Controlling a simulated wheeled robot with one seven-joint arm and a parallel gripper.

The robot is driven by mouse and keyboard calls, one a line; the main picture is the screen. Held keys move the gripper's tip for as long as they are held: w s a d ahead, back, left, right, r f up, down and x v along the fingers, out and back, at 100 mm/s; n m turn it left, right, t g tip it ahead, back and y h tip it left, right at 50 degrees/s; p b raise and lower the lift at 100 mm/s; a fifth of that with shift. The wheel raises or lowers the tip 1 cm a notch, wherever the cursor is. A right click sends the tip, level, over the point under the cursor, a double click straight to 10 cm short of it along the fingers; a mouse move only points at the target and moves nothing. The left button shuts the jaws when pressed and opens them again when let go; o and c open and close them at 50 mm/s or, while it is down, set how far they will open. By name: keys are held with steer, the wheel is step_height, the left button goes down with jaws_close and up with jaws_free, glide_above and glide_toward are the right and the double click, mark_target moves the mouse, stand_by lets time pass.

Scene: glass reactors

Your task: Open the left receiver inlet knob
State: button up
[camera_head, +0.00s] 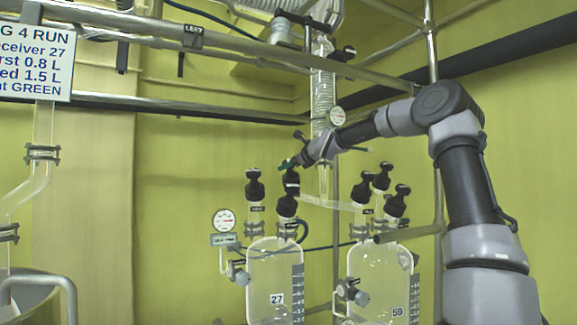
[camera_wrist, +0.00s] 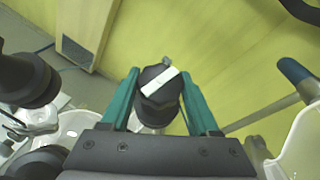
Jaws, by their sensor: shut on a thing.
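The left receiver (camera_head: 274,272) is a clear glass vessel marked 27, with several black knobs on top. My gripper (camera_head: 289,165) reaches in from the right over these knobs. Its green fingers are shut on a black knob (camera_head: 291,181) at the back right of the receiver's top. In the wrist view this knob (camera_wrist: 159,98), with a white bar on its top, sits between the two fingers of my gripper (camera_wrist: 160,85). The bar lies at a slant. Another black knob (camera_head: 254,188) stands to the left, and one (camera_head: 287,206) stands in front. The small labels are too blurred to read.
The right receiver (camera_head: 378,275), marked 59, stands close by with its own black knobs (camera_head: 383,178). A gauge (camera_head: 223,221) is left of receiver 27. A metal pipe (camera_head: 230,105) crosses behind, and a sign (camera_head: 38,47) hangs upper left.

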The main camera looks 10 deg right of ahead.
steer(key=shift+n+g+y, duration=0.7)
steer(key=shift+n+g, duration=0.1)
steer(key=shift+n, duration=0.3)
steer(key=o, duration=1.4)
steer(key=shift+v, duration=3.75)
steer(key=shift+w+r, duration=0.1)
